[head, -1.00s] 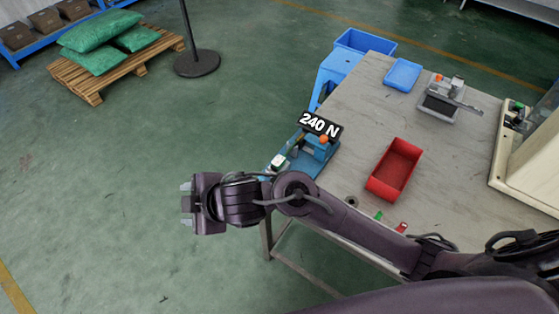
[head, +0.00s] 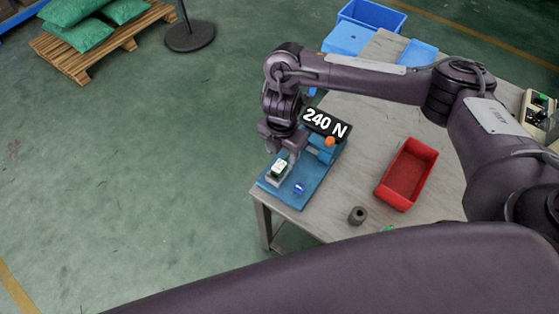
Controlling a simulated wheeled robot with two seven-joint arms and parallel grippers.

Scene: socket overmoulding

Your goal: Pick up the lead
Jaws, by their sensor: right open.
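My right gripper (head: 283,155) points down over the blue test fixture (head: 317,180) at the table's left corner. It is open, with its fingers close around or just above a small green-and-white piece (head: 280,168) seated in a pale holder on the fixture. I cannot tell whether the fingers touch it. This piece may be the lead or its end; no cable shows clearly. The fixture carries a black display reading 240 N (head: 325,123), an orange knob (head: 330,141) and a blue button (head: 299,188). My left gripper is not in view.
A red bin (head: 408,174) stands right of the fixture, with a dark grey ring (head: 357,215) in front of it. Blue bins (head: 372,16) stand at the far end. My arm crosses above the table. Floor on the left is clear up to a pallet (head: 95,50).

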